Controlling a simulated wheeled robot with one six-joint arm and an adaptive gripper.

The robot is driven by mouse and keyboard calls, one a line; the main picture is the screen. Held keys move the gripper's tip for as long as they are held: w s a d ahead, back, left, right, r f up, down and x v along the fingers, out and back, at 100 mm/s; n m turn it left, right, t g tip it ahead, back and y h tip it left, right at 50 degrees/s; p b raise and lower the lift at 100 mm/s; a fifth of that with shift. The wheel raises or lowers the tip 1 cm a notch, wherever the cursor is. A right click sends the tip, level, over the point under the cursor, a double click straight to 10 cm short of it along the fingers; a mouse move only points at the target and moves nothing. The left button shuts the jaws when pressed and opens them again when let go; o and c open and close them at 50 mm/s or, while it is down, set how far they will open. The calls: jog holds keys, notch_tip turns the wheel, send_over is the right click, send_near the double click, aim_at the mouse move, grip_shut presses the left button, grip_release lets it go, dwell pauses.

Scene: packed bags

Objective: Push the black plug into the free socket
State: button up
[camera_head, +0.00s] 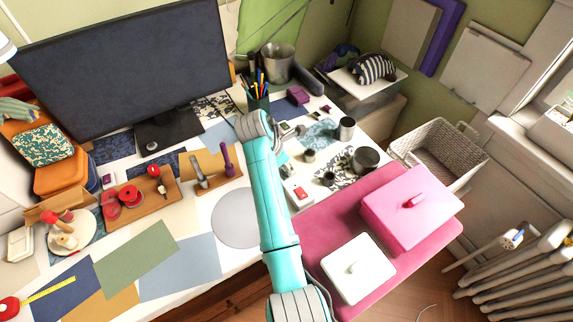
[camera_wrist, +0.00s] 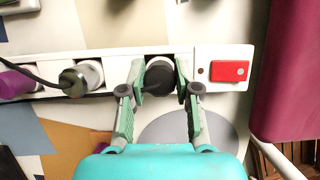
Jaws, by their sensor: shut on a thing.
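A white power strip (camera_wrist: 215,55) runs across the wrist view, with a red switch (camera_wrist: 230,71) at its right end. My gripper (camera_wrist: 159,72) is shut on the black plug (camera_wrist: 159,78), one finger on each side. The plug is over the round socket nearest the switch; part of that socket's white rim shows behind it. I cannot tell how deep the plug sits. A dark olive plug (camera_wrist: 74,82) with a black cable is at a round socket further left. In the head view the strip's switch end (camera_head: 298,192) shows beside my arm; the black plug is hidden there.
A purple plug (camera_wrist: 15,82) is at the strip's left end. A pink box (camera_head: 400,220) and a white box (camera_head: 345,278) stand on a pink surface to the right. A pen cup (camera_head: 258,100), metal cups (camera_head: 363,160) and a monitor (camera_head: 120,65) stand around the desk.

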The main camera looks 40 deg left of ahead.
jog(key=shift+f, duration=0.25)
jog(key=o, duration=1)
jog(key=shift+r, duration=0.1)
jog(key=v, duration=1.1)
jog(key=shift+s+a+r, duration=0.1)
jog(key=shift+s+r, duration=0.05)
jog(key=shift+r, duration=0.25)
